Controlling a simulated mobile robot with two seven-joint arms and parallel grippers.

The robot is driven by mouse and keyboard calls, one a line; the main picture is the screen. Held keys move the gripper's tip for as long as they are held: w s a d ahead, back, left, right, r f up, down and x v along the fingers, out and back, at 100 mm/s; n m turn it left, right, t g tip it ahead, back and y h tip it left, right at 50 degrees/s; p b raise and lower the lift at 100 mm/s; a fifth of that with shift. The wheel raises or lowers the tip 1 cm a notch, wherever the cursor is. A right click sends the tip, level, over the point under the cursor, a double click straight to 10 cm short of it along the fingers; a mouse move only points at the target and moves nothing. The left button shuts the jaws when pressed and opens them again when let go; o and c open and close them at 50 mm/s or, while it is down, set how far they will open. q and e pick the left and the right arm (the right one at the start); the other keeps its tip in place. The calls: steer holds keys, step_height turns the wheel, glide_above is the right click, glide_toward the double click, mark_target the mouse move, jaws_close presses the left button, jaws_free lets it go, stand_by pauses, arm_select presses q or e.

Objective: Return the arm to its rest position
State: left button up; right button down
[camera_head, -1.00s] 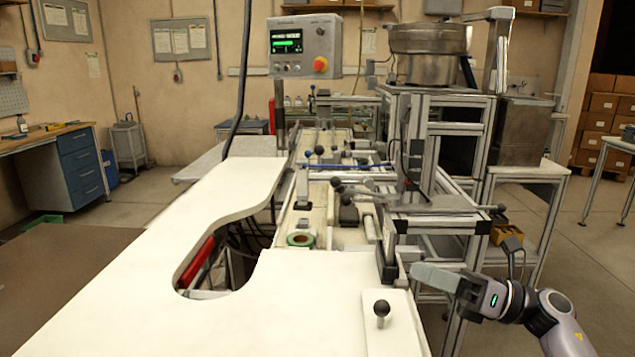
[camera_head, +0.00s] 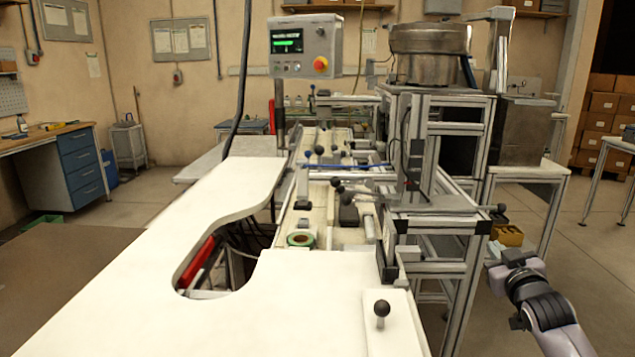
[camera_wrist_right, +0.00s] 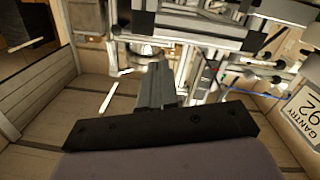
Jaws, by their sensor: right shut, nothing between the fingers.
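My right arm enters the head view at the lower right. Its gripper (camera_head: 512,258) is beside the right side of the machine frame, clear of the white worktop (camera_head: 330,300). The fingers are hard to make out there. In the right wrist view the dark fingers (camera_wrist_right: 157,80) are together, with nothing between them. My left gripper is not in view. A green-edged tape reel (camera_head: 301,239) lies on the machine bed, far to the left of my right gripper.
The aluminium machine frame (camera_head: 440,255) stands close on the left of my right arm. A black-knobbed lever (camera_head: 382,310) stands at the worktop's right edge. A yellow bin (camera_head: 507,236) is behind the gripper. Open floor (camera_head: 590,260) lies to the right.

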steer(key=s+a+f+g+y, duration=0.1)
steer(key=s+a+f, duration=0.2)
steer(key=s+f, duration=0.3)
steer(key=s+a+f+n+g+y, duration=0.1)
steer(key=s+a+f, duration=0.35)
steer(key=f, duration=0.35)
steer(key=s+a+f+g+y, duration=0.1)
steer(key=s+a+f+g, duration=0.1)
steer(key=s+f, duration=0.4)
steer(key=s+a+f+g, duration=0.1)
steer(key=s+a+f, duration=0.1)
steer(key=s, duration=0.5)
steer(key=s+a+f+g, duration=0.1)
steer(key=s+a+f, duration=0.2)
steer(key=s, duration=0.4)
steer(key=s+a+f+m+g+y, duration=0.1)
steer(key=s+a+f, duration=0.1)
steer(key=s+f, duration=0.2)
steer(key=s, duration=0.3)
steer(key=shift+s+a, duration=0.2)
steer(key=shift+a, duration=0.05)
steer(key=shift+a, duration=0.15)
